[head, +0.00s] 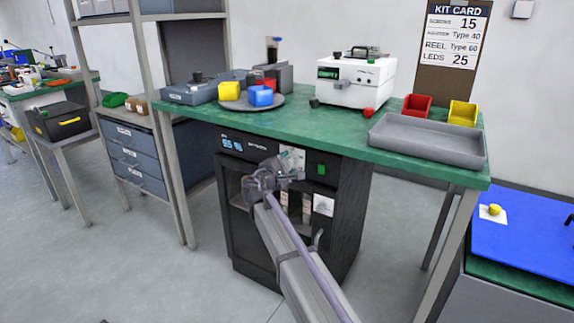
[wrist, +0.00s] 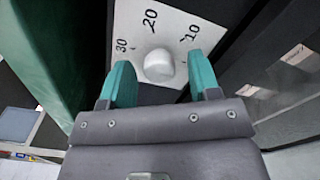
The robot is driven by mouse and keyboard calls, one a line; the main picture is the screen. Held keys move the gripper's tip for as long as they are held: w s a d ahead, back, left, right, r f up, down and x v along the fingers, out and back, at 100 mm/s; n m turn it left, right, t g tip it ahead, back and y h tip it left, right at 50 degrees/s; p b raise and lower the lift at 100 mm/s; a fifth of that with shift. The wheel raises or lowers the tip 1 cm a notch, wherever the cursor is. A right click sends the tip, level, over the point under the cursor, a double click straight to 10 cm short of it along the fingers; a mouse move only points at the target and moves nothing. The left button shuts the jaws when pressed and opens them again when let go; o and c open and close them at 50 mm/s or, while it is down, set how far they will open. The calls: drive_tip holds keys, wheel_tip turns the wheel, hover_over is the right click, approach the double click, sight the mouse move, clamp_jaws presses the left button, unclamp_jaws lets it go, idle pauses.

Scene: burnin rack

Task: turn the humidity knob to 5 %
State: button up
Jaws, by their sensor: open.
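The white round knob (wrist: 159,65) sits on a pale scale plate (wrist: 180,25) in the wrist view. The marks 10, 20 and 30 show around it; no clear pointer can be made out on the knob. My gripper (wrist: 161,72) has its two teal fingers open, one on each side of the knob; I cannot tell whether they touch it. In the head view my gripper (head: 284,170) is at the front of the black cabinet (head: 340,225), just below the pale scale plate (head: 293,157). The knob is hidden there. A lit display (head: 232,145) shows at the cabinet's upper left, too small to read surely.
The green tabletop (head: 310,133) overhangs the cabinet just above my gripper. A green square (head: 321,169) and another pale plate (head: 323,205) are to the right on the cabinet front. A grey tray (head: 428,142) lies at the table's right. The floor at left is clear.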

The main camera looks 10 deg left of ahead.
drive_tip(key=v, duration=1)
drive_tip(key=shift+s, duration=0.2)
drive_tip(key=s+d+f+m+g+y, duration=0.1)
drive_tip(key=s+d+f+m+g, duration=0.55)
drive_tip(key=d, duration=0.35)
drive_tip(key=s+d+f+m+g, duration=0.6)
drive_tip(key=s+d+f, duration=0.2)
drive_tip(key=d, duration=0.2)
drive_tip(key=s+d+f+m+g+y, duration=0.1)
drive_tip(key=s+d+m+g+y, duration=0.15)
drive_tip(key=s+d, duration=0.5)
drive_tip(key=s+d+f+m+g+y, duration=0.2)
drive_tip(key=s+d+m+y, duration=0.15)
drive_tip(key=s+d, duration=0.45)
wheel_tip(320, 180, up, 36)
drive_tip(key=w+d+m+p, duration=0.1)
drive_tip(key=w+p, duration=0.1)
drive_tip(key=p, duration=3.3)
drive_tip(key=shift+d+h+p, duration=0.2)
drive_tip(key=shift+h+p, duration=0.1)
